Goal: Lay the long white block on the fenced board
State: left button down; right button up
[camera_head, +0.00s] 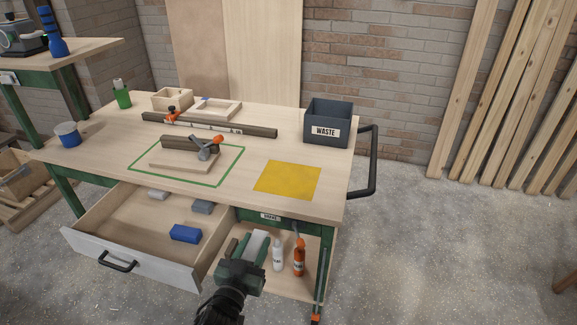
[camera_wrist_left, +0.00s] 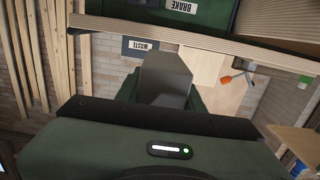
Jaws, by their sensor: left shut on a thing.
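The block also shows, shaded grey, beyond the palm in the left wrist view (camera_wrist_left: 164,75). The fingers hide part of it. The fenced board (camera_head: 222,163) lies on the benchtop inside a green outline. A dark wooden strip runs along its back edge, and a grey clamp with an orange tip stands on it. My right gripper is not in view.
A yellow sheet (camera_head: 287,180) lies right of the board. A waste bin (camera_head: 328,122) and a long dark bar (camera_head: 230,128) are behind.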

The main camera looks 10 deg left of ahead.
pick_arm(q)
jog(key=shift+s, duration=0.1)
jog(key=s+r, duration=0.6)
jog(key=s, duration=0.3)
jog(key=s+r+n+y, duration=0.1)
jog(key=s+r, duration=0.5)
jog(key=s, duration=0.3)
jog(key=shift+s+a+y, duration=0.15)
jog(key=shift+a+y, duration=0.15)
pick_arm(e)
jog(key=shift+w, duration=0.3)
